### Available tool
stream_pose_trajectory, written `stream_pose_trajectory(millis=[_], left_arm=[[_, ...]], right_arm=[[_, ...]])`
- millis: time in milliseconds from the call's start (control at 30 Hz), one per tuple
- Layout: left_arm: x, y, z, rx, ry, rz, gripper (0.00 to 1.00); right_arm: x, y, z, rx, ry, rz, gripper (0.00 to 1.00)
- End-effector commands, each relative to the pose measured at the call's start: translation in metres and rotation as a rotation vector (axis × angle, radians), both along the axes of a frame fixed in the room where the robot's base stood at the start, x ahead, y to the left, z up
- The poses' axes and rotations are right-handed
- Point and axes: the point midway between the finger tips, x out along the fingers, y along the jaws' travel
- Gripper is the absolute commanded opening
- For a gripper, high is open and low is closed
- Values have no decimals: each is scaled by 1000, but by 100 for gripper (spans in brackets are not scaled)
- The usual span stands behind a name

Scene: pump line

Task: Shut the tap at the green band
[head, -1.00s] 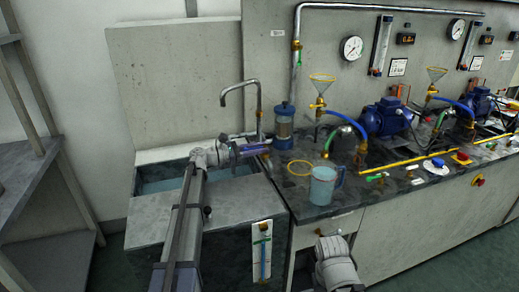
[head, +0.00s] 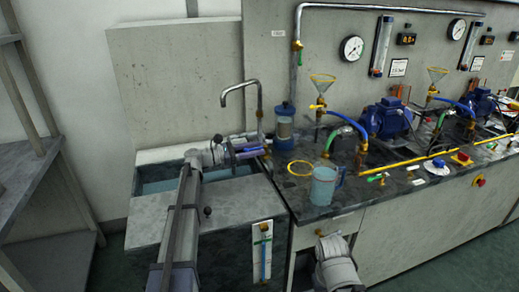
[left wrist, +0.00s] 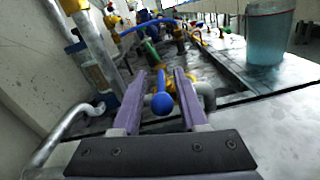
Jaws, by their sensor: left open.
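The tap's grey gooseneck spout (head: 240,86) stands over the sink at the back left. A blue ball knob (left wrist: 162,103) shows in the left wrist view with brass parts behind it. My left gripper (head: 268,147) is open beside the base of the spout. In the left wrist view its two purple fingers (left wrist: 162,78) stand on either side of the knob, with gaps between; contact is not visible. A white gauge plate (head: 269,251) on the sink front carries a blue column (head: 263,262) and a green band (head: 262,241). The column's top appears close to the band.
A blue-capped canister (head: 284,127) stands right of the spout. A blue-tinted jug (head: 323,186) and a yellow ring (head: 299,168) are on the bench. Pumps (head: 384,118) and hoses fill the bench to the right. My right forearm shows at the bottom.

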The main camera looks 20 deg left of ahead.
Motion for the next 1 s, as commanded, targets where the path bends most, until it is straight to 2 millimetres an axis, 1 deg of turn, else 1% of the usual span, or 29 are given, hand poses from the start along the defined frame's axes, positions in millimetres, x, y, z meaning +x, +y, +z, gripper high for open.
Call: stream_pose_trajectory(millis=[33, 100, 200, 400, 533, 1000], left_arm=[[-6, 8, 0, 0, 0, 3, 43], [-12, 19, 0, 0, 0, 3, 43], [-21, 31, 0, 0, 0, 3, 43], [-31, 47, 0, 0, 0, 2, 43], [-33, 50, 0, 0, 0, 1, 43], [-32, 49, 0, 14, 0, 4, 43]], right_arm=[[0, 0, 0, 0, 0, 0, 52], [0, 0, 0, 0, 0, 0, 52], [0, 0, 0, 0, 0, 0, 52], [0, 0, 0, 0, 0, 0, 52], [0, 0, 0, 0, 0, 0, 52], [0, 0, 2, 0, 1, 5, 52]])
